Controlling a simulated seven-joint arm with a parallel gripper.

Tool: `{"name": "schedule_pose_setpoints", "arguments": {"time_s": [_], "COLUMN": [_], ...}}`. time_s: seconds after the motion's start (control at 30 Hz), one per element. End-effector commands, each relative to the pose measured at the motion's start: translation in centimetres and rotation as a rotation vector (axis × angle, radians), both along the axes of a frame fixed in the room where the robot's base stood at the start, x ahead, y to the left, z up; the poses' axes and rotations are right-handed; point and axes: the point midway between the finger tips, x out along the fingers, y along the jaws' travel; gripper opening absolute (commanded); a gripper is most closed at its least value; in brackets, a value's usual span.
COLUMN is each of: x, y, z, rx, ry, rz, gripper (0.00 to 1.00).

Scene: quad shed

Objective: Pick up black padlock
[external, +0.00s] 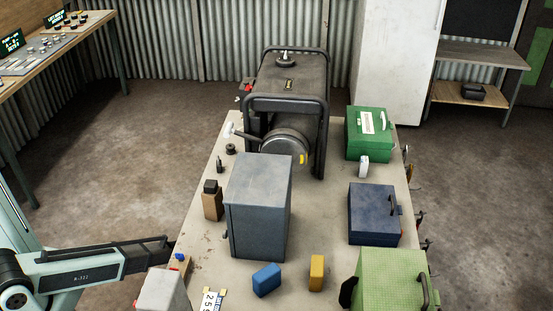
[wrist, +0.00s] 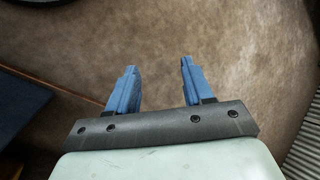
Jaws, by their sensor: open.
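My gripper (wrist: 158,66) shows in the wrist view with its two blue fingers apart and nothing between them. Bare brown floor fills most of the view beyond the fingers. I cannot make out the padlock for sure. In the external view a small black item (external: 219,165) stands on the table left of the grey box, too small to identify. A round black item (external: 231,149) lies just behind it. My arm reaches in from the lower left in the external view, beside the table's left edge; I cannot make out its fingers there.
The table (external: 205,243) carries a grey box (external: 258,208), a dark generator (external: 290,85), a green case (external: 368,134), a navy box (external: 374,214) and a light green box (external: 390,282). Blue (external: 266,279) and yellow (external: 317,273) blocks lie at the front.

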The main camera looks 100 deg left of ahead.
Motion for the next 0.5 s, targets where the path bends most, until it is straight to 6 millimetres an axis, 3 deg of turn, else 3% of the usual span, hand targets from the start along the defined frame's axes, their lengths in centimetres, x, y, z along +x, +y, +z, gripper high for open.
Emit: {"name": "schedule_pose_setpoints", "arguments": {"time_s": [0.03,0.1,0.5], "x": [0.4,0.6,-0.9], "y": [2.4,5.0,19.2], "z": [0.8,2.1,11.2], "rx": [0.026,0.059,0.243], "ry": [-0.023,-0.052,-0.199], "rz": [0.037,0.087,0.351], "gripper": [0.51,0.51,0.51]}}
